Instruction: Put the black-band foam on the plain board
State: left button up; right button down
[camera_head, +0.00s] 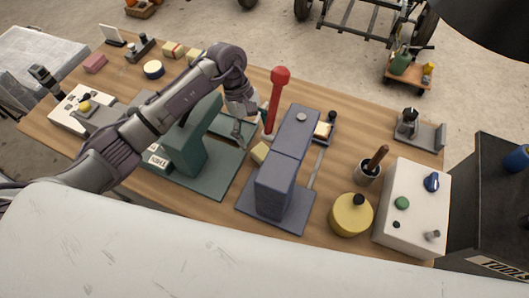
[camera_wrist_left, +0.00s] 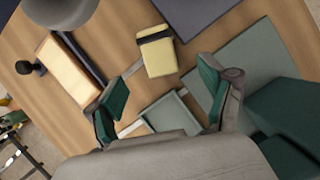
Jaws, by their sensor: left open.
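The black-band foam (camera_wrist_left: 157,52), a pale yellow block with a dark band near one end, lies flat on the wooden table. In the head view a yellow block between the green and blue presses appears to be this foam (camera_head: 260,153); its band is not clear there. My left gripper (camera_wrist_left: 160,92) is open and empty, pointing down, with the foam just beyond its fingertips and apart from them. In the head view the left gripper (camera_head: 243,131) is above the table beside the red lever. I cannot tell which surface is the plain board. My right gripper is not in view.
The green press (camera_head: 187,145) and blue press (camera_head: 275,180) stand close on both sides. A red-knobbed lever (camera_head: 275,100) rises beside the gripper. A tray with a cream pad (camera_head: 322,130) lies behind the blue press. A yellow tin (camera_head: 350,216) and white control box (camera_head: 412,212) stand right.

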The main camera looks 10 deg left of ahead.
aim_at(262, 150)
pick_arm(q)
jog(key=shift+s+d+f, duration=0.15)
jog(key=shift+d+f, duration=0.15)
jog(key=shift+f, duration=0.7)
jog(key=shift+d+f, duration=0.15)
jog(key=shift+f, duration=0.1)
jog(key=p+x, duration=0.2)
jog(key=x, duration=0.2)
jog(key=shift+f+p, duration=0.15)
jog(key=shift+p, duration=0.25)
jog(key=shift+f, duration=0.35)
jog(key=c, duration=0.9)
jog(key=shift+c, duration=1.1)
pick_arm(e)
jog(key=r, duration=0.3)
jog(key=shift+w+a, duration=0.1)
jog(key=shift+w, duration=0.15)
